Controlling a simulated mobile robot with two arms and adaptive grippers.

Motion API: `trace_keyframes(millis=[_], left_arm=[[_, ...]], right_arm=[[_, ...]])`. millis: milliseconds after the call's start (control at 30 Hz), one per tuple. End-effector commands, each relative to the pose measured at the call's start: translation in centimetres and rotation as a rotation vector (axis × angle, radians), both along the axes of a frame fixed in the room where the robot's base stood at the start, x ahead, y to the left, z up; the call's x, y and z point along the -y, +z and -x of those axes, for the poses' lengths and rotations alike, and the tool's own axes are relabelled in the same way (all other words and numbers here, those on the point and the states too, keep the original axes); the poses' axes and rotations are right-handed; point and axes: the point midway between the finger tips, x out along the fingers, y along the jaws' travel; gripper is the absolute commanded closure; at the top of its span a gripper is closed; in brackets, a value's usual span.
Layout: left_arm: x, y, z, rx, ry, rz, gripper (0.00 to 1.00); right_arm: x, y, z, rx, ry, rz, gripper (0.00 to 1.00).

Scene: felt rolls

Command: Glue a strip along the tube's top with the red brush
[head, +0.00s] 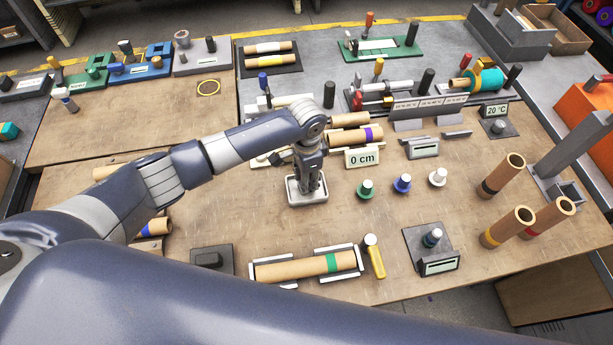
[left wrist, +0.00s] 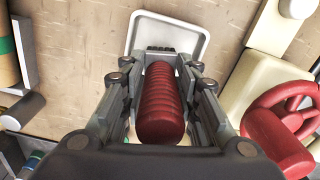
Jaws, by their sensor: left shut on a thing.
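My left gripper (head: 308,184) is over a small white-rimmed tray (head: 291,191) in the middle of the table. In the left wrist view, my left gripper (left wrist: 160,85) is shut on the ribbed red handle of the brush (left wrist: 160,105). The brush's dark end points at the tray (left wrist: 140,18); whether it touches the tray's floor cannot be told. In the head view the gripper hides the brush. A cardboard tube with a green band (head: 295,268) lies in a white cradle (head: 272,285) at the front. My right gripper is not in view.
Bare table lies between tray and cradle.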

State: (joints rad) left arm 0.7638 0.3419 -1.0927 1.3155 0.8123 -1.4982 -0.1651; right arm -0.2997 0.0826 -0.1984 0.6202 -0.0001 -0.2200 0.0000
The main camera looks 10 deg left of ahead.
Motion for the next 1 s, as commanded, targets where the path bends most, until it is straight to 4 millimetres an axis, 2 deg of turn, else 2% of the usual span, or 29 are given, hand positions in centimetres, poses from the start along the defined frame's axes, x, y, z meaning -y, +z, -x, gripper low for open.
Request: trace_keyframes(millis=[400,1000], left_arm=[[0.02,-0.36,-0.02,0.001,0.000,0.001,1.00],[0.02,-0.45,0.02,-0.001,0.001,0.001,1.00]], right_arm=[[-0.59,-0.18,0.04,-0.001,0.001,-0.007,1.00],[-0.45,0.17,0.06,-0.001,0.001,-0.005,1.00]])
